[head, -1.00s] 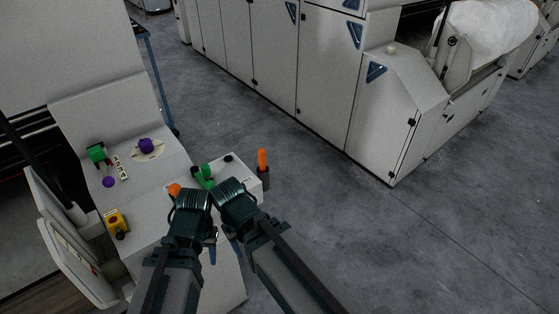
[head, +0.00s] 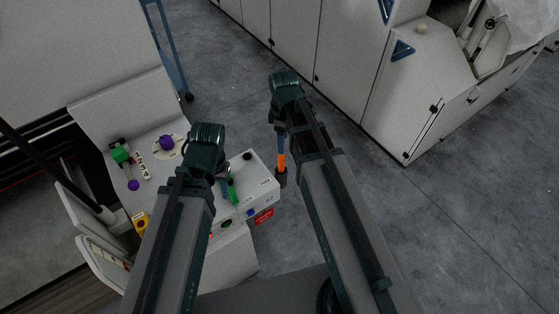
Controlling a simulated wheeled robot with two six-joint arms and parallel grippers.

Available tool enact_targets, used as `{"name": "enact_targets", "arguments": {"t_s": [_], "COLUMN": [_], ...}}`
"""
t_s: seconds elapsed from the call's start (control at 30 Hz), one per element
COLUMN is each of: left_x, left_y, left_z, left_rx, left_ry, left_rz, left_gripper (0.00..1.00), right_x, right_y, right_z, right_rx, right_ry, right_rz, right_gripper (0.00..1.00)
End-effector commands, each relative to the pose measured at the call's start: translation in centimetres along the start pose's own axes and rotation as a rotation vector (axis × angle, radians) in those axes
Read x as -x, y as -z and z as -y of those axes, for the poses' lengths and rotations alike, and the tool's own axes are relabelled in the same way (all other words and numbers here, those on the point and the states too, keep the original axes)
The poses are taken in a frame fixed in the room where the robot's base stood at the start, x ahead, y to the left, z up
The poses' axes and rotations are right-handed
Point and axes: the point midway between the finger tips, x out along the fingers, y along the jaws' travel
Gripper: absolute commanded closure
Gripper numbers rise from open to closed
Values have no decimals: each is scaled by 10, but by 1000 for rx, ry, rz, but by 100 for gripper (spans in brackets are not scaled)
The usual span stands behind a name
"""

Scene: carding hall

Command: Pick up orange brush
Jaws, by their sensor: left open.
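The orange brush (head: 282,163) stands upright in a dark holder (head: 281,178) at the right side of the white control box; only part of its orange handle shows. My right gripper (head: 281,148) hangs down right at the top of the handle and overlaps it in the picture. I cannot tell whether they touch or whether its jaws are open. My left gripper (head: 224,186) is open and points down over the left part of the control box, beside a green part, apart from the brush.
The white control box (head: 262,195) has a green part (head: 232,192) and small buttons. To its left, a machine panel carries purple knobs (head: 166,143), a green block (head: 120,153) and a yellow switch (head: 140,221). Grey floor is clear to the right, up to white cabinets (head: 345,60).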

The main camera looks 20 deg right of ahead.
Motion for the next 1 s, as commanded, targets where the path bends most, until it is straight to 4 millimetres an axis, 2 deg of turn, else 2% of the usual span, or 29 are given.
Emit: {"name": "enact_targets", "arguments": {"t_s": [0.27, 0.8, 1.0], "left_x": [-14, -84, -87], "left_y": [1, 5, 5], "left_z": [-1, -8, -8], "left_rx": [0, 3, 3], "left_ry": [0, 0, 0], "left_rz": [0, 0, 0], "left_gripper": [55, 55, 55], "right_x": [-14, -85, -88], "right_y": [0, 1, 1], "right_z": [0, 0, 0], "right_rx": [0, -1, -1], "right_ry": [0, 0, 0], "right_rz": [0, 0, 0], "right_gripper": [32, 32, 32]}}
